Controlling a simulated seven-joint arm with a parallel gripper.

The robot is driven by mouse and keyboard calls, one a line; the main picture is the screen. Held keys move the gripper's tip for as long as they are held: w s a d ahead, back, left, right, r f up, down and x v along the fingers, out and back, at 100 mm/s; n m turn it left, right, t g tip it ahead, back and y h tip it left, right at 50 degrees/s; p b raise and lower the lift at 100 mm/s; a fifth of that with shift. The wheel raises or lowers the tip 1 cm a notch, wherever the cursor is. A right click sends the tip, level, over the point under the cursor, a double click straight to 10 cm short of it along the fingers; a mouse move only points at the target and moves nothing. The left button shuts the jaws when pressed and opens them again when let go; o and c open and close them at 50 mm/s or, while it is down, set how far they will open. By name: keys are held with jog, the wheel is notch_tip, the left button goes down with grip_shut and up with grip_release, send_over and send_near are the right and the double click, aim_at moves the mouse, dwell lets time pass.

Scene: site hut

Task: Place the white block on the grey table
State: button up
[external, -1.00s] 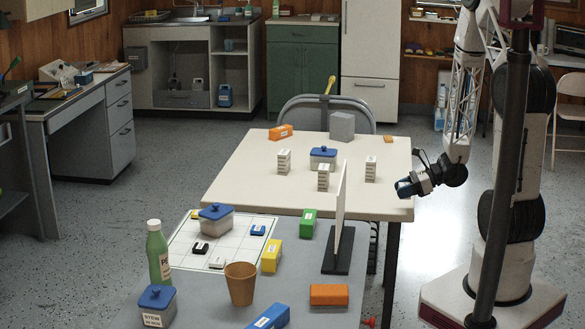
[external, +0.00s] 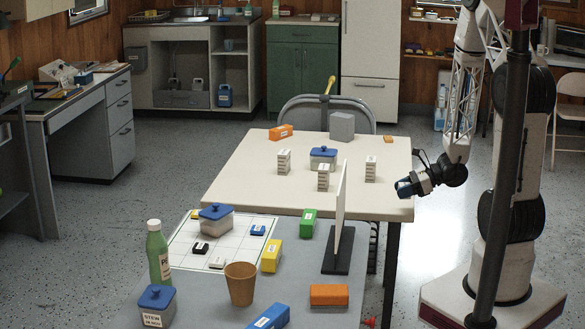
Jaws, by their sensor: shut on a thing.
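My gripper (external: 404,189) is at the right edge of the cream table, beside and close to it, its tip pointing left. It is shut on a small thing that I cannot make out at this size. A small white block (external: 217,263) lies on the gridded white mat (external: 213,251) on the near grey table (external: 207,305), well to the left of my gripper. Small black (external: 201,248) and blue (external: 258,230) blocks lie on the same mat.
A white upright panel on a dark base (external: 344,263) stands between the mat and my gripper. A tan cup (external: 240,283), green bottle (external: 158,252) and several coloured boxes crowd the grey table. White stacks (external: 323,178) stand on the cream table (external: 250,190).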

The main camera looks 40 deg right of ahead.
aim_at(400, 185)
jog(key=shift+r, duration=0.1)
notch_tip(400, 185, up, 23)
jog(key=w+a+n+g+y, duration=0.25)
jog(key=a+n+g, duration=0.6)
jog(key=a, duration=1.75)
jog(key=s+a+n+g+h, duration=0.2)
jog(key=s+a+n+g, duration=0.3)
jog(key=a, duration=0.7)
jog(key=s+a+n+g+h, duration=0.2)
jog(key=s+a+n+g, duration=0.15)
jog(key=s+a, duration=0.65)
notch_tip(400, 185, down, 18)
jog(key=w+a+m, duration=0.1)
jog(key=w+a, duration=0.1)
jog(key=shift+w, duration=0.2)
